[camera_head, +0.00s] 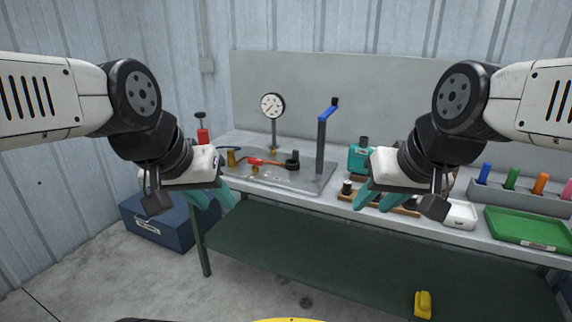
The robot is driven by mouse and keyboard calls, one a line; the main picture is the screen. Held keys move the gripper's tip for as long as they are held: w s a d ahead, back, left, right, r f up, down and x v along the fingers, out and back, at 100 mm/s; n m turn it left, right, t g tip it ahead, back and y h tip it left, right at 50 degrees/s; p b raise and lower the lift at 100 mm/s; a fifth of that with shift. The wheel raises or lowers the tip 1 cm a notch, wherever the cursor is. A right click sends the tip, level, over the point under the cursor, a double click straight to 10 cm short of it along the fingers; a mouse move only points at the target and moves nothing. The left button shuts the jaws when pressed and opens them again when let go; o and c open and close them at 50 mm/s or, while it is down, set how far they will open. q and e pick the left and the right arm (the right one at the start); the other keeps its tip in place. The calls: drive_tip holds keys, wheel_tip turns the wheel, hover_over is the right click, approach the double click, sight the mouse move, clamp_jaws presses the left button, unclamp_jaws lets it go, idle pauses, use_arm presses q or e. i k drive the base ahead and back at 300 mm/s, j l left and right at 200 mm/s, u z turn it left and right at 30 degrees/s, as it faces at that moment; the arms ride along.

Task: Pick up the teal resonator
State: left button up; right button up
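A teal box-shaped body with a dark neck on top, which looks like the teal resonator (359,158), stands upright on the bench right of centre. My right gripper partly hides its right side. My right gripper (376,201) hangs in front of the bench, nearer to me than the teal body and apart from it. Its teal fingers are spread with nothing between them. My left gripper (214,200) is in front of the bench's left end. Its teal fingers also look spread and empty.
A metal plate (310,183) carries a gauge (272,106), a blue-handled lever (328,112) and a red tool (262,162). A green tray (530,225) is at right. A blue box (160,230) and yellow object (423,304) sit low.

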sight(359, 154)
drive_tip(key=i+l+z, duration=0.2)
drive_tip(key=i, duration=1.2)
